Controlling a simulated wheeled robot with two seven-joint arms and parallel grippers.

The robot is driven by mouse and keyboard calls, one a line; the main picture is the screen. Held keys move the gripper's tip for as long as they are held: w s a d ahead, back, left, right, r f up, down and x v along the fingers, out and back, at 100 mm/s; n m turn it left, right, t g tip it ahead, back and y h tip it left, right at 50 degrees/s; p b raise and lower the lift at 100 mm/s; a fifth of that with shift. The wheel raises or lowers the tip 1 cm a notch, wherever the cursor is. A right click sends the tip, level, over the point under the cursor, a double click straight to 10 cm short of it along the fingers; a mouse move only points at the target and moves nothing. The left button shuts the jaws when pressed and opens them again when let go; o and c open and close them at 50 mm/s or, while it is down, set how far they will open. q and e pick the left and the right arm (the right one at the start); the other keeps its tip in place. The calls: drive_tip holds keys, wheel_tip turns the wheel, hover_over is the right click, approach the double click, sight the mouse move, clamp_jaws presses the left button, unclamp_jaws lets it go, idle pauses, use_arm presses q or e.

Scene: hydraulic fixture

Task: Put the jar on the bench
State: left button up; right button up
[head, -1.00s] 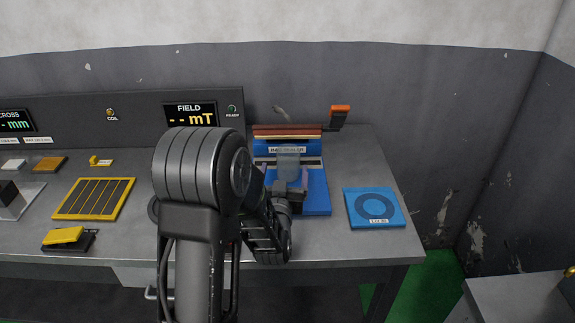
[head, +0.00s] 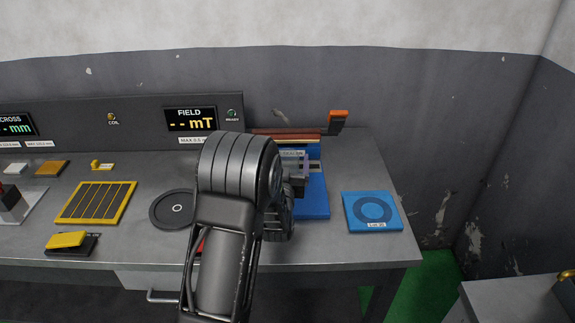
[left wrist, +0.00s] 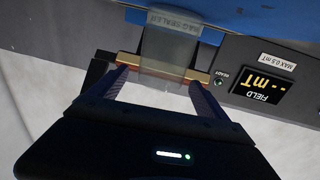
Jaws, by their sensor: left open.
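The jar (left wrist: 168,50) is a clear, greyish see-through vessel in the left wrist view, in front of the blue labelled fixture. I cannot tell whether the fingertips reach past the jar's near side. In the head view my left gripper (head: 302,172) is at the blue fixture (head: 313,204), and my arm hides most of the jar. The bench (head: 345,247) is a grey metal table. My right gripper is not in view.
A blue square pad with a ring (head: 373,212) lies at the bench's right. A dark round disc (head: 172,210) and a yellow slotted tray (head: 96,203) lie left of my arm. A display panel (head: 140,122) stands at the back. Bare bench shows around the blue pad.

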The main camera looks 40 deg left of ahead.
use_arm(q)
drive_tip(key=shift+w+a, duration=0.25)
drive_tip(key=shift+w, duration=0.1)
drive_tip(key=shift+c, duration=0.5)
drive_tip(key=c, duration=1.6)
drive_tip(key=shift+r+b, duration=0.35)
drive_tip(key=shift+r, duration=4.65)
